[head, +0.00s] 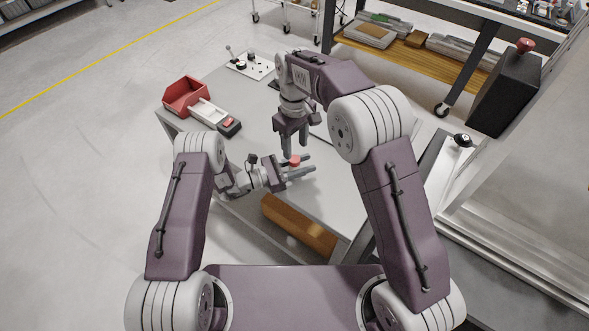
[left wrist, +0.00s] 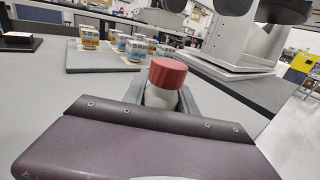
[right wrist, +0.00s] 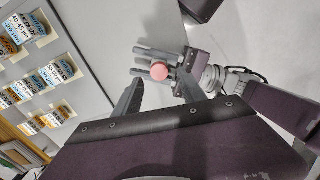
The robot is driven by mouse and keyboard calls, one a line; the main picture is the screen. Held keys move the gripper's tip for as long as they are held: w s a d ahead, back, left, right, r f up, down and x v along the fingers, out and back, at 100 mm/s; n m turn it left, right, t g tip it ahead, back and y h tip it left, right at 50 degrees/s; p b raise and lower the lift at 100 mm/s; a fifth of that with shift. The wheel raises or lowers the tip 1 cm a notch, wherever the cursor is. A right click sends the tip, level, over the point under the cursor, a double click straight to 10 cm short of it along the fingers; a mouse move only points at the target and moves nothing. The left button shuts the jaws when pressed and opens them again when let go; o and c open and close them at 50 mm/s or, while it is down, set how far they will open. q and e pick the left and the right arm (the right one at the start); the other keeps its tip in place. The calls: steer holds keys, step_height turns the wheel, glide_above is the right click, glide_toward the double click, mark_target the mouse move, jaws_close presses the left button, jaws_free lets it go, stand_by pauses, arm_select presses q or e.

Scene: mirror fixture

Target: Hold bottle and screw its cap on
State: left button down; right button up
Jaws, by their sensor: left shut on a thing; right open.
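The bottle (left wrist: 162,98) is white and upright between the fingers of my left gripper (head: 306,168), which is shut on it. The red cap (left wrist: 167,72) sits on top of the bottle; how tightly it is threaded cannot be told. The cap also shows in the head view (head: 295,160) and in the right wrist view (right wrist: 158,72). My right gripper (head: 293,153) points down just above the cap. In the right wrist view its open fingers (right wrist: 160,92) stand on either side of the line to the cap, with nothing held. The bottle body is mostly hidden in the head view.
A board with several labelled small containers (left wrist: 110,58) shows in the left wrist view. A black box (head: 505,88) with a red button stands right.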

mark_target(294, 159)
steer(key=shift+w+r+n, duration=0.1)
steer(key=shift+r+n, duration=0.45)
steer(key=shift+n, duration=0.15)
steer(key=shift+w+a+r, duration=0.1)
steer(key=shift+w+r, duration=0.05)
steer(key=shift+r, duration=0.25)
steer(key=shift+f, duration=0.15)
step_height(294, 159, down, 8)
steer(key=shift+r, duration=0.1)
steer(key=shift+c, duration=0.3)
jaws_close()
